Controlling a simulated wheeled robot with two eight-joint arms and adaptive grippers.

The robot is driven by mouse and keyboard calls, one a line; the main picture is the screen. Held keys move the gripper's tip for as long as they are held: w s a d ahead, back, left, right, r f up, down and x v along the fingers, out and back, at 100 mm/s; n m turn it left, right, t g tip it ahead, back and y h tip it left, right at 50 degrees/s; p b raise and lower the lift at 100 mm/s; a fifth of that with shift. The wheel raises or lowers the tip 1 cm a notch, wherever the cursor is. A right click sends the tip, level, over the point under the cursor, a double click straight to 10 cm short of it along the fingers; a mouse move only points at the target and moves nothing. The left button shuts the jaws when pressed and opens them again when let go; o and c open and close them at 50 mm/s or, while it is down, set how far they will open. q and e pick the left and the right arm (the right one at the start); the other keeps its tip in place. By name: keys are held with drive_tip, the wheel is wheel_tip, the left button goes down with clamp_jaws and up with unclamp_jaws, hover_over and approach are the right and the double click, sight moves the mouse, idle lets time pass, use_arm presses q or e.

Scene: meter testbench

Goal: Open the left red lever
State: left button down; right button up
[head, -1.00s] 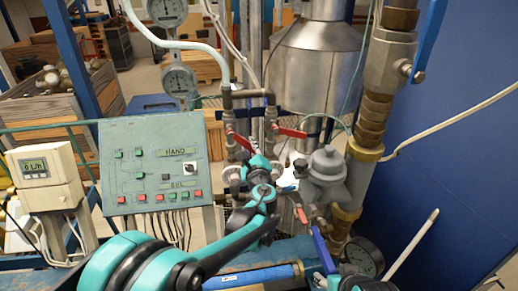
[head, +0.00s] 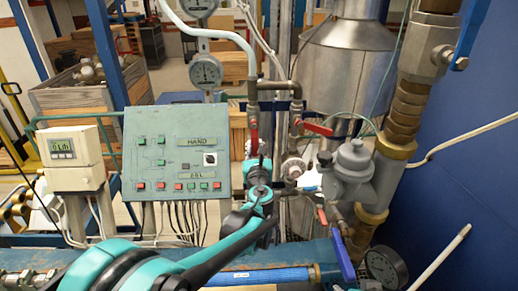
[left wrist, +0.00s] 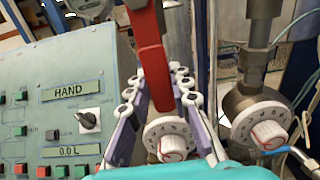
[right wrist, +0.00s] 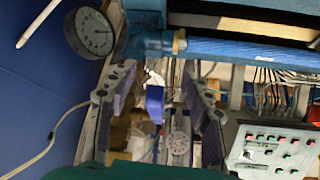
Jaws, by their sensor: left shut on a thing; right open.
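The left red lever (head: 253,135) stands nearly upright on the left pipe branch in the head view. My left gripper (head: 260,166) is at this lever, just right of the control panel. In the left wrist view the lever (left wrist: 150,55) runs down between the two finger pads of my left gripper (left wrist: 172,90), which is shut on it. A white numbered dial (left wrist: 168,138) shows behind the fingers. In the right wrist view my right gripper (right wrist: 158,88) is open, with nothing held between its fingers.
The right red lever (head: 315,128) slants across the neighbouring pipe. A green control panel (head: 178,150) and a white meter box (head: 73,158) stand at left. Brass fittings (head: 400,120) rise at right. A blue handle (right wrist: 155,103) and a pressure gauge (right wrist: 93,32) show near my right gripper.

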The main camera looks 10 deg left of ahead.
use_arm(q)
drive_tip(key=shift+a+m, duration=0.2)
drive_tip(key=shift+m, duration=0.1)
drive_tip(key=c, duration=1.3)
unclamp_jaws()
drive_tip(key=shift+c, duration=0.2)
drive_tip(key=s+d, duration=0.2)
drive_tip(key=s, duration=1)
drive_tip(key=shift+d, duration=0.15)
